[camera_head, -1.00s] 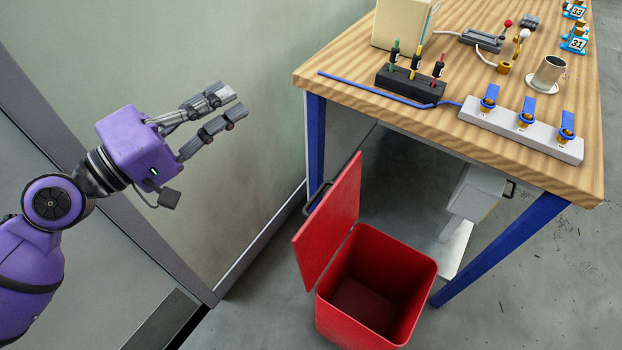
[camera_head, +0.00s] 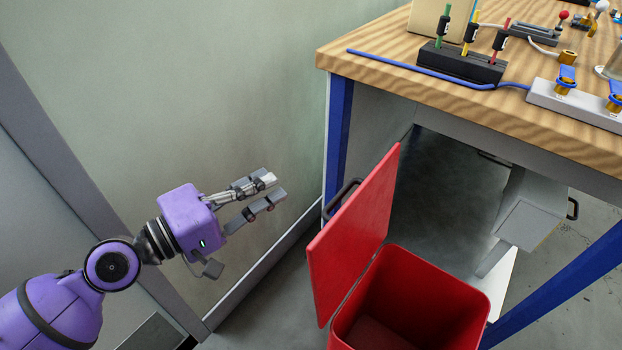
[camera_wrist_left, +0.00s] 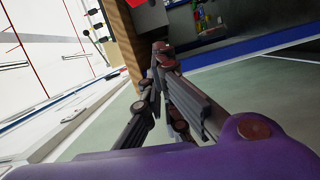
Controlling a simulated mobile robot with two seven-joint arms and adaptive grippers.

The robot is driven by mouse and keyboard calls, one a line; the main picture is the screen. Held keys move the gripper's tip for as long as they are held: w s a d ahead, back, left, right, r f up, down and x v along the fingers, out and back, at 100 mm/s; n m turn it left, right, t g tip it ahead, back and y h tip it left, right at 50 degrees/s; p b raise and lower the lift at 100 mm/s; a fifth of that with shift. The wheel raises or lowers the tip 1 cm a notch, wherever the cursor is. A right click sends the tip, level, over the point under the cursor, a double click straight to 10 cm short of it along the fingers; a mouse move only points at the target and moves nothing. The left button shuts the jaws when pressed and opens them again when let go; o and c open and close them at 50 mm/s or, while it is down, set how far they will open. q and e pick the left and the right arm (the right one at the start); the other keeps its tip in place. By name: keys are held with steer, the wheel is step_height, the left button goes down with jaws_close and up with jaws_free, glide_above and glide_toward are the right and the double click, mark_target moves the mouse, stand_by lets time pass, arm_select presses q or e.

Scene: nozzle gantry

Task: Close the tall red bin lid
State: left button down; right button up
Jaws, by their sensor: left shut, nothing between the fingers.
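The tall red bin (camera_head: 432,280) stands on the floor at the bottom of the head view, its top open and its lower part cut off by the picture edge. Its red lid (camera_head: 355,235) stands raised on the bin's left side, tilted, with a dark handle (camera_head: 342,196) on its left face. My left gripper (camera_head: 272,187) is to the left of the lid, apart from it, pointing right. It is shut and empty. Its fingers (camera_wrist_left: 160,50) also show in the left wrist view. My right gripper is not in view.
A wooden workbench (camera_head: 370,55) with a blue leg (camera_head: 338,135) stands behind and right of the lid. A grey box (camera_head: 530,205) is under it. The pale wall (camera_head: 230,90) is behind my gripper. Clear space lies between gripper and lid.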

arm_select(q)
steer(key=w+d+p, duration=0.1)
steer(key=d+p, duration=0.2)
steer(key=d, duration=0.5)
steer(key=shift+w+f, duration=0.25)
steer(key=shift+w, duration=0.05)
steer(key=shift+d, duration=0.1)
